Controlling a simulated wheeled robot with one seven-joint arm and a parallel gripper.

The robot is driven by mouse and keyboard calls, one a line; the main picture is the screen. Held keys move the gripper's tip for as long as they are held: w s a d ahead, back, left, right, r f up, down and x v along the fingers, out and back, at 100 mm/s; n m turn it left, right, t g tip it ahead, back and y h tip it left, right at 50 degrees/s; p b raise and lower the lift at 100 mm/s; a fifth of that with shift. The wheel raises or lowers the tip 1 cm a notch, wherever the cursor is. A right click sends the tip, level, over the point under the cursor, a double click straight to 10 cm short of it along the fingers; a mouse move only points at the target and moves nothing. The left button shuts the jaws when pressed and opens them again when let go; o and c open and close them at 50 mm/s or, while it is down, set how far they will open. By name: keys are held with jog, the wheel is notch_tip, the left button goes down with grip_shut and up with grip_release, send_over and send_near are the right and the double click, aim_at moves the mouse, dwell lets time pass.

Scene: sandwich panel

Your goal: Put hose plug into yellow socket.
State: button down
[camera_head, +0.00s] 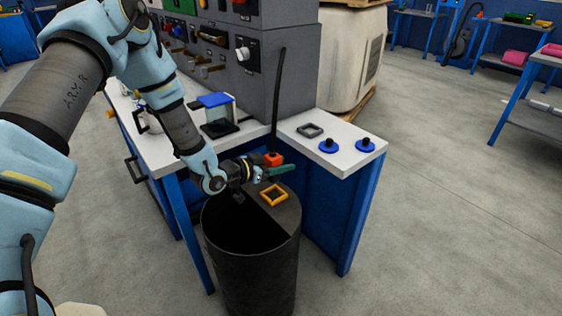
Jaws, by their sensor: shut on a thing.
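The hose plug (273,158) is a small orange-red block with a thin black hose rising upright from its top. My gripper (273,173) is shut on the plug; its fingers hide the plug's lower part. The yellow socket (273,195) is a square yellow-orange frame lying on the half lid of a dark barrel (272,270). The plug is above the socket in the picture, apart from it. The exact height and sideways gap between them cannot be told from this one view.
The barrel's left half is open. Behind it stands a blue-legged workbench (300,147) with a grey square frame (309,130), two blue round pieces with black knobs (328,145), and a grey control panel (235,85). A blue-topped container (216,102) stands left. Floor on the right is clear.

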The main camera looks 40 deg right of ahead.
aim_at(281, 189)
jog(key=shift+f+b, duration=1.9)
jog(key=shift+f, duration=1.3)
jog(key=shift+f+b, duration=0.35)
jog(key=shift+b, duration=0.1)
jog(key=shift+c, duration=1.4)
grip_release()
jog(key=v, duration=1)
jog(key=shift+a+b, duration=0.3)
jog(key=shift+b, duration=0.15)
jog(key=shift+a+r, duration=0.1)
